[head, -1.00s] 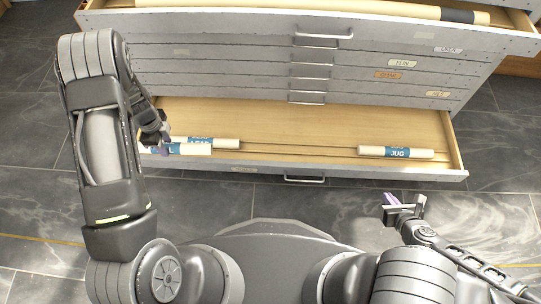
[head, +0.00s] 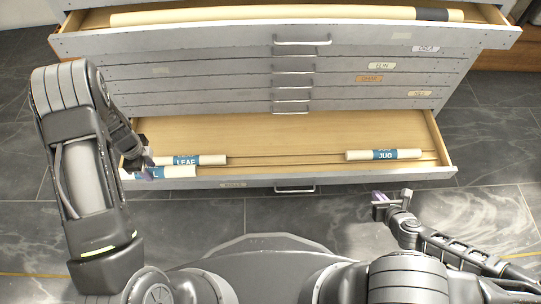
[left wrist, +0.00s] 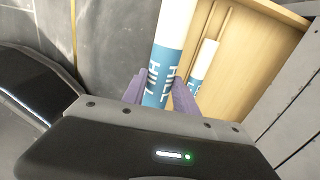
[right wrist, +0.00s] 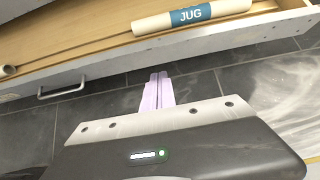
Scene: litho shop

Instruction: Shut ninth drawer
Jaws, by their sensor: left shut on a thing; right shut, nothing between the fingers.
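The lowest drawer in view (head: 270,135) stands open, with its grey front (head: 360,178) and bar handle (head: 295,188) facing me. My left gripper (head: 147,170) is shut on a white paper roll with a blue label reading HILL (left wrist: 172,60), at the drawer's front left corner. In the head view that roll (head: 180,171) is partly hidden by the gripper. A LEAF roll (head: 212,160) lies just behind it, and a JUG roll (head: 410,154) lies at the drawer's right. My right gripper (head: 380,198) is shut and empty, in front of the drawer, not touching it.
The top drawer (head: 180,38) is also open and holds a long roll (head: 270,14). Several labelled drawers (head: 200,72) between the two are shut.

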